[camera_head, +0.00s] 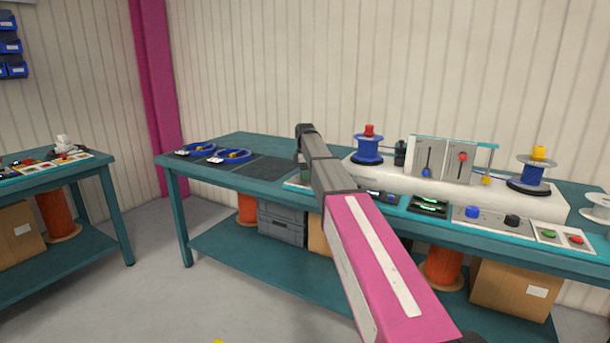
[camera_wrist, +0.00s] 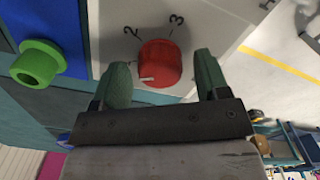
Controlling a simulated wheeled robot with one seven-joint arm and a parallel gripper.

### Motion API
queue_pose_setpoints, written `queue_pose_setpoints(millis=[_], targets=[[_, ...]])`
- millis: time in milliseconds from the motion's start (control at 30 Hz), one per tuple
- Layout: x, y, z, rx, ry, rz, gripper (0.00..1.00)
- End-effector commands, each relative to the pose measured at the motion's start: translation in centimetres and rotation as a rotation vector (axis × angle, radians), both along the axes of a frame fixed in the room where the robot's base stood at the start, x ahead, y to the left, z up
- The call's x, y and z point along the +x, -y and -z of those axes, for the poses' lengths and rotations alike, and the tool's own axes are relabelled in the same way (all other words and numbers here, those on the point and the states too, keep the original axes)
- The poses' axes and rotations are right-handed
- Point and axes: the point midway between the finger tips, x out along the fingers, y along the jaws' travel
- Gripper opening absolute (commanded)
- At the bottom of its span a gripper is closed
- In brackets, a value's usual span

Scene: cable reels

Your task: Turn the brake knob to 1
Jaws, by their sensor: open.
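The red brake knob (camera_wrist: 160,62) shows in the wrist view on a pale panel (camera_wrist: 205,22). Printed numbers 2 and 3 stand above it in the picture. A short white mark on the knob faces lower left; any other numbers are hidden or out of view. My gripper (camera_wrist: 163,68) is open, with one green fingertip on each side of the knob. Gaps show on both sides, so neither finger clearly touches it. In the head view my arm hides the gripper and the knob.
A green knob-like part (camera_wrist: 38,62) on a blue base stands left of the knob in the wrist view. In the head view, a white raised unit (camera_head: 450,187) carries reels and levers. A panel with blue and black knobs (camera_head: 490,217) lies in front. Dark mats (camera_head: 262,168) lie left.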

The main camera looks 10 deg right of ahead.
Motion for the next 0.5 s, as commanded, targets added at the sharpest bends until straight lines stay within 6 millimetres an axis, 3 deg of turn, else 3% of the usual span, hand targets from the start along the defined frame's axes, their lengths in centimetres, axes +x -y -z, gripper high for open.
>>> queue_pose_setpoints(millis=[500], targets=[[0.1,0.0,-8.4,0.0,0.002,0.0,0.69]])
